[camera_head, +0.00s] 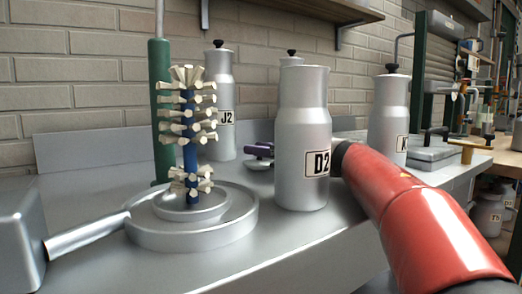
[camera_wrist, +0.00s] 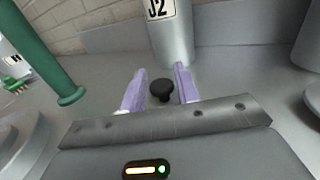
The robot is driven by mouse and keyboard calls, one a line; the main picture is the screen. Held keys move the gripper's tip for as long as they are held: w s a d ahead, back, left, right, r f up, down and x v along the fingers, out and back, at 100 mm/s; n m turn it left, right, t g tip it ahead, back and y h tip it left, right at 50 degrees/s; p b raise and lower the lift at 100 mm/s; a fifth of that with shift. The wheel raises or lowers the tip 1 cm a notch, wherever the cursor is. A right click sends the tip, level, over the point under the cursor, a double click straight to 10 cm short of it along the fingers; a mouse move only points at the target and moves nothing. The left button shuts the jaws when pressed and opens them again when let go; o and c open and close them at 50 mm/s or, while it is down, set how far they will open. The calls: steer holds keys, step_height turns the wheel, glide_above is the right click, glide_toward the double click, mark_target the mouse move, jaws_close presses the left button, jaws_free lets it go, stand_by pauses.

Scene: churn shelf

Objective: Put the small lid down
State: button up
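The small lid shows in the head view as a low silver disc (camera_head: 259,164) on the grey counter, left of the jar marked D2 (camera_head: 303,125). In the wrist view its black knob (camera_wrist: 161,91) sits between the two purple fingers of my gripper (camera_wrist: 160,82), with a narrow gap on each side. My gripper (camera_head: 259,150) is open around the knob. In the head view the D2 jar hides most of my gripper. The lid's disc is hard to make out in the wrist view.
The lidded jar J2 (camera_head: 219,105) stands just behind the lid. A green post (camera_head: 160,110) and a round metal base with a blue peg rack (camera_head: 190,145) stand to the left. Jar K (camera_head: 390,115) is at the right. Bare counter (camera_head: 270,240) lies in front.

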steer(key=shift+o, duration=1.4)
steer(key=shift+f, duration=0.25)
steer(key=shift+w, duration=0.1)
steer(key=shift+r+p, duration=0.45)
steer(key=shift+p, duration=0.05)
steer(key=shift+r+p, duration=0.5)
steer(key=v, duration=0.6)
steer(key=b+v, duration=0.1)
steer(key=v, duration=0.5)
steer(key=shift+f, duration=0.2)
